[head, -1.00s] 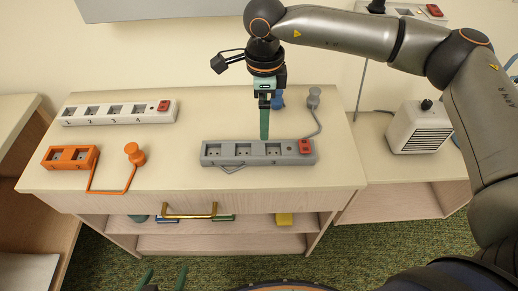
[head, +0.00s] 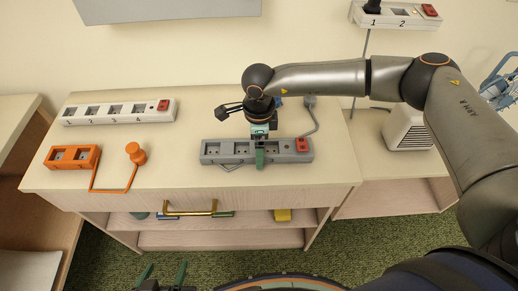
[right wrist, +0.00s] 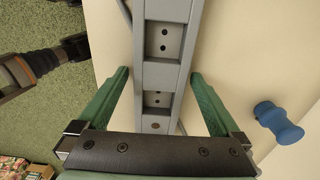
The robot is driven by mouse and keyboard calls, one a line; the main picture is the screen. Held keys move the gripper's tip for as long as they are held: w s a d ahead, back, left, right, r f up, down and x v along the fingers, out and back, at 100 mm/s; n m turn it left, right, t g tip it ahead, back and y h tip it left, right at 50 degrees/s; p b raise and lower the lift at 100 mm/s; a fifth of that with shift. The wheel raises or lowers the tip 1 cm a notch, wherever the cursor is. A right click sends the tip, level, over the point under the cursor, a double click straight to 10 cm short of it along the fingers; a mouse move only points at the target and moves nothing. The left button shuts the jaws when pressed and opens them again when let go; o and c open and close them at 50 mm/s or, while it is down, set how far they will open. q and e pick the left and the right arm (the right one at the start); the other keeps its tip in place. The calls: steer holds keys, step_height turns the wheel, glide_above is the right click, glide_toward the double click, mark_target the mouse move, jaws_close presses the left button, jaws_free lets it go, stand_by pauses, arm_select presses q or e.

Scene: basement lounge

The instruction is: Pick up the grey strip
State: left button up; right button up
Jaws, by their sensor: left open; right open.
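The grey strip (head: 225,150) lies on the light cabinet top near its front edge. It has several sockets, a red switch at its right end and a grey cable with a plug. In the right wrist view the strip (right wrist: 168,12) runs between the two open green fingers (right wrist: 160,92), with a gap on each side. My left gripper (head: 164,274) is open and empty at the bottom of the head view, low in front of the cabinet.
On the cabinet top (head: 190,178) are a white strip (head: 118,112) behind and an orange strip (head: 72,157) with an orange plug (head: 136,152) at left. A white heater (head: 404,130) stands on the right.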

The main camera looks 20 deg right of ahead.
steer(key=shift+r, duration=0.1)
jaws_close()
stand_by(0.7)
